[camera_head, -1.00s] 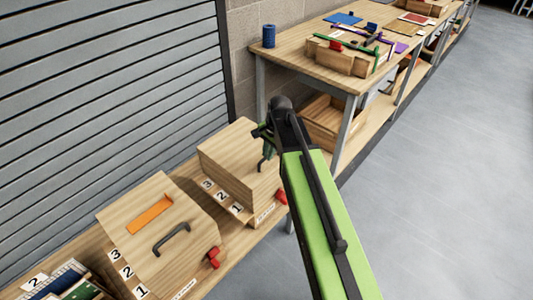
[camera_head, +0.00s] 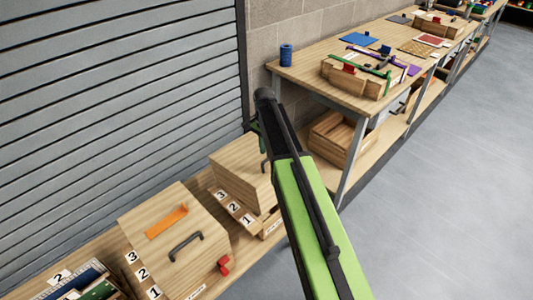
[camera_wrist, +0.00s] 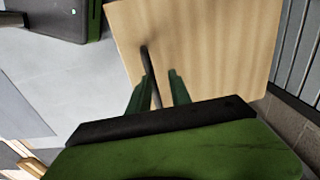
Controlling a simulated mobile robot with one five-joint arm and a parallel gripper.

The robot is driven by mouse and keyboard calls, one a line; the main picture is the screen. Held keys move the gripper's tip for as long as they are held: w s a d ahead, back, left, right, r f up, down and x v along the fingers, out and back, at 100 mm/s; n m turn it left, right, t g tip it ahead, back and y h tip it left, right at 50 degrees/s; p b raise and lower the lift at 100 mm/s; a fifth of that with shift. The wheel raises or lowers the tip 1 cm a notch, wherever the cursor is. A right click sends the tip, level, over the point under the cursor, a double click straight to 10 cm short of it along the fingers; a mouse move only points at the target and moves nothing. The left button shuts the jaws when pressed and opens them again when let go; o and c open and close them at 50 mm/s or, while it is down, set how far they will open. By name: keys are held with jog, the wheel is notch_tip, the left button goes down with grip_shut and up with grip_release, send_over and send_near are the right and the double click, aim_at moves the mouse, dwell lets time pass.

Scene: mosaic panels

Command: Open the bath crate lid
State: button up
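A wooden crate (camera_head: 234,166) stands on the low bench, partly behind my arm, and its lid looks shut. A dark handle shows on it. The crate's label is too small to read, so I cannot tell if it is the bath crate. My gripper (camera_head: 261,144) is above this crate, its fingers mostly hidden in the head view. In the wrist view my green gripper (camera_wrist: 158,76) has its fingers apart, with the thin dark handle (camera_wrist: 146,62) lying between them in the picture. I cannot tell if they touch it. The wooden panel (camera_wrist: 215,50) behind is flat and pale.
A second crate (camera_head: 150,255) stands nearer, with an orange strip (camera_head: 166,221), a dark handle (camera_head: 186,245) and a red catch (camera_head: 223,265). Number tiles lie beside both crates. A higher workbench (camera_head: 310,83) stands behind. The floor (camera_head: 455,150) at right is clear.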

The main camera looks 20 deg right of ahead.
jog(key=shift+o, duration=0.4)
jog(key=shift+s+d, duration=0.1)
jog(key=shift+d, duration=0.2)
jog(key=shift+d+r, duration=0.1)
jog(key=shift+r, duration=0.05)
notch_tip(320, 180, up, 17)
jog(key=p, duration=1.7)
jog(key=shift+w+a, duration=0.3)
jog(key=shift+w, duration=0.05)
